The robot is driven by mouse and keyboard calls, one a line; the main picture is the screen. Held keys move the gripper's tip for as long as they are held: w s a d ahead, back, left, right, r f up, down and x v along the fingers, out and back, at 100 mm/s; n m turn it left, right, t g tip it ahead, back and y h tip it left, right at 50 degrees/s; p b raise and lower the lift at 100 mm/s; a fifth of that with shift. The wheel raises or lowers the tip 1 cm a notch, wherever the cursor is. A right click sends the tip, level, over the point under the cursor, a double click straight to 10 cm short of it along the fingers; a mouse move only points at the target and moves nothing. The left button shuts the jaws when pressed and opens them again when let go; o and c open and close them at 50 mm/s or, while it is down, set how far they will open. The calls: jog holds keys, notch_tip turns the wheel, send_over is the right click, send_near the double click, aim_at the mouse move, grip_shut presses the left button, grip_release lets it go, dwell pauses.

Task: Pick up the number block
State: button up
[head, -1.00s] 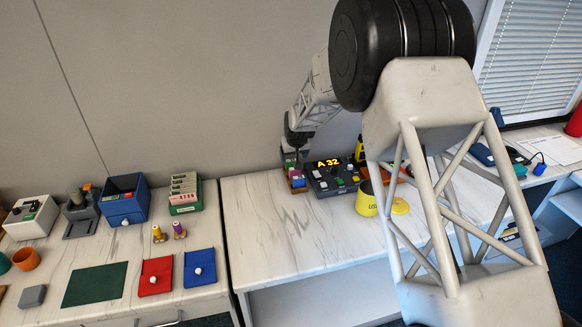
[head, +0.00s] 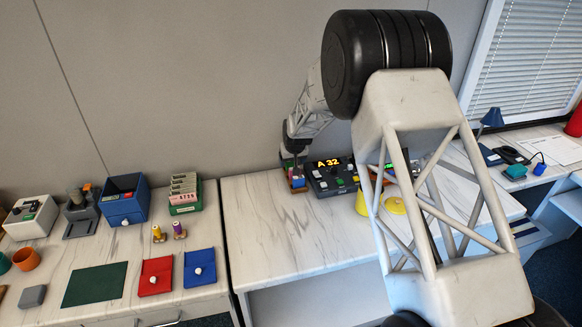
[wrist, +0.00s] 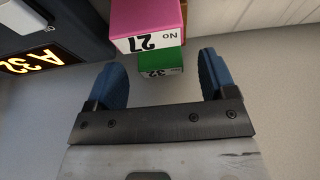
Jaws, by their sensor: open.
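In the wrist view a green block (wrist: 160,62) marked 32 shows between the two blue fingertips of my gripper (wrist: 162,84). The fingers are open and I see no contact with it. A pink block (wrist: 148,22) marked "No 27" is next to it and covers part of it. A dark box with a lit "A 32" display (wrist: 35,62) is at the left.
A yellow cup (head: 366,196) and its yellow lid (head: 395,206) are right of the display box, partly behind my arm. The marble-patterned table (head: 265,225) is clear to the left and front. The wall (head: 230,90) stands close behind.

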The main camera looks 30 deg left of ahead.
jog(key=shift+x, duration=1.3)
jog(key=c, duration=1)
jog(key=shift+r, duration=0.1)
notch_tip(320, 180, up, 18)
jog(key=shift+d, duration=0.1)
dwell(0.4)
